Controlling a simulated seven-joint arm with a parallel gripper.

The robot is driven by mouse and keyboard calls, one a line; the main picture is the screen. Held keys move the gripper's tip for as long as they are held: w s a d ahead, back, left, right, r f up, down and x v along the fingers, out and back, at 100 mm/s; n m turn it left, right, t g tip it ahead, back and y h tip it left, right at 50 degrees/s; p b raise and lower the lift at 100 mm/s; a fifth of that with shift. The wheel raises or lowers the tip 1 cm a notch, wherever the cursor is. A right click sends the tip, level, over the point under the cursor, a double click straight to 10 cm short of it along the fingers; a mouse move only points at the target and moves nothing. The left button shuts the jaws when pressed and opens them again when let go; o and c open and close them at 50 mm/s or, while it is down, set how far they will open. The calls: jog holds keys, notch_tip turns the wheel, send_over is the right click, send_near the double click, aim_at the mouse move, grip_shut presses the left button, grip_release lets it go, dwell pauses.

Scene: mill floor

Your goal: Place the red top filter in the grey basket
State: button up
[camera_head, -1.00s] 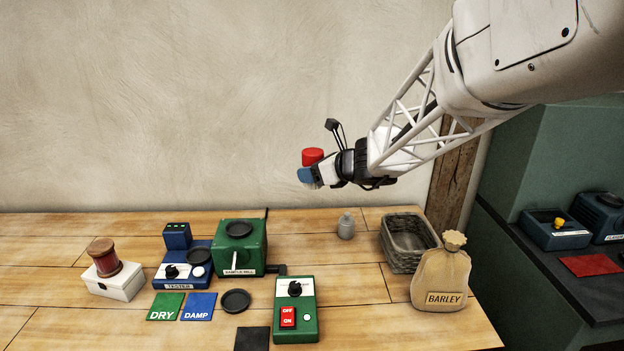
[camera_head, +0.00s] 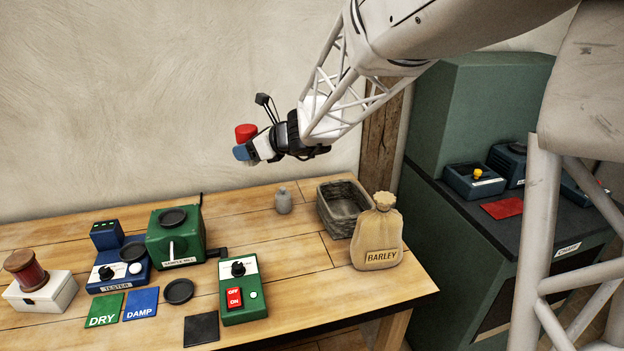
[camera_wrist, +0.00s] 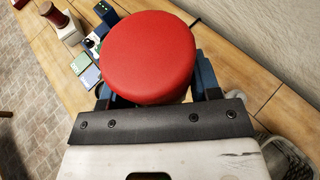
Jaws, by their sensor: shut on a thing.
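The red top filter (camera_head: 246,132) is a short red cylinder held at my gripper's tips, high above the table. In the wrist view the red filter (camera_wrist: 150,57) fills the space between the blue fingers. My gripper (camera_head: 243,151) is shut on it, in front of the wall and up and left of the basket. The grey basket (camera_head: 326,215) is a woven, open-topped basket at the table's back right. Its visible inside looks empty. A part of the basket (camera_wrist: 288,158) shows at the lower right of the wrist view.
A barley sack (camera_head: 378,240) stands in front of the basket, and a small grey weight (camera_head: 283,201) stands left of it. The green sample mill (camera_head: 178,238), blue tester (camera_head: 118,272) and green switch box (camera_head: 242,292) are further left. The table between mill and basket is mostly clear.

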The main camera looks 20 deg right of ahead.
jog(key=d+f+m+t+h, duration=0.1)
jog(key=d+f, duration=0.3)
jog(key=d, duration=1.3)
jog(key=d+f+m, duration=0.1)
jog(key=d+f, duration=0.3)
jog(key=d, duration=1.3)
jog(key=shift+w+f+t+h, duration=0.15)
jog(key=shift+w+t+h, duration=0.1)
jog(key=shift+t+h, duration=0.15)
notch_tip(320, 180, down, 6)
jog(key=shift+f, duration=0.2)
jog(key=shift+f, duration=1.8)
jog(key=shift+f, duration=0.35)
jog(key=o, duration=1)
jog(key=shift+r, duration=0.1)
